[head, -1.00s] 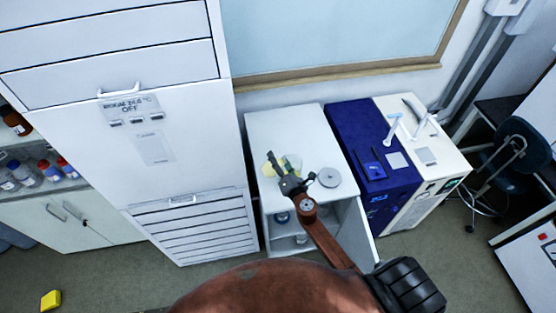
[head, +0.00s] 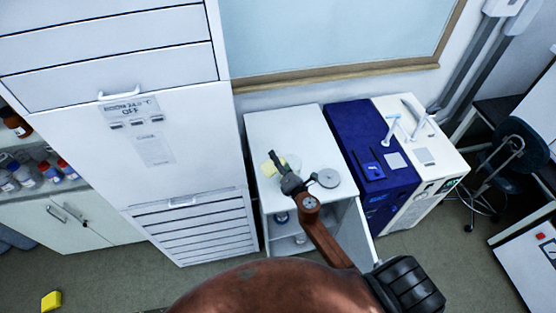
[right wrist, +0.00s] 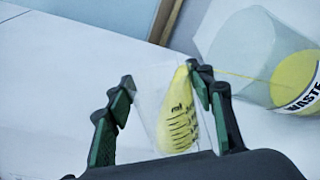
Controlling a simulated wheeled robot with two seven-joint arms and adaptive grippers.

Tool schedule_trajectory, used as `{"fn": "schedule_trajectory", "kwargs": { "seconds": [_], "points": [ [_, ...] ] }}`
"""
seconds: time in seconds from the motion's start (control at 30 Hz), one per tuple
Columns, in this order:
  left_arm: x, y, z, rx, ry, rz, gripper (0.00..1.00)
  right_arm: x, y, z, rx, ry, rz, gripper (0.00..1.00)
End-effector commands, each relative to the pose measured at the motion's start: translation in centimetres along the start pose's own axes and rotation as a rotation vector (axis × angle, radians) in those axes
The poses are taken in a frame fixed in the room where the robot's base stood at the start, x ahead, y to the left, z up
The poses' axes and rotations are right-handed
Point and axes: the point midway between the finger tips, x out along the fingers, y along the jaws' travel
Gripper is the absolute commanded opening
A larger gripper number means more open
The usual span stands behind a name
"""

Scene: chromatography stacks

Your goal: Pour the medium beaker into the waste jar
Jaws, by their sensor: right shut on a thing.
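My right gripper (right wrist: 165,100) is shut on the medium beaker (right wrist: 179,115), a clear beaker with black markings and yellow liquid inside. The beaker is tilted, and a thin yellow stream runs from its top towards the waste jar. The waste jar (right wrist: 245,50) is clear, with a black and white WASTE label and yellow showing inside, at the upper right of the right wrist view. In the head view my right gripper (head: 281,172) is over the white cabinet top, where beaker and jar are small and partly hidden. My left gripper is out of view.
A grey round disc (head: 329,178) lies on the white cabinet top (head: 283,122), right of my gripper. A blue instrument (head: 352,125) and a white one stand to the right. A tall white cabinet (head: 170,170) stands close on the left. A window is behind.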

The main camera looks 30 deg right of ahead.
Motion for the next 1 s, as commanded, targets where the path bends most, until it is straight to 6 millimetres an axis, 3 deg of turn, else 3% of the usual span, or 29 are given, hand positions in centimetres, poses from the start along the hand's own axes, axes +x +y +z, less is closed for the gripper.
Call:
{"fn": "schedule_trajectory", "kwargs": {
  "seconds": [1.0],
  "points": [
    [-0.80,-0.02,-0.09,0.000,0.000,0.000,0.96,0.05,-0.15,0.54,0.199,0.026,0.001,0.12]
  ]
}}
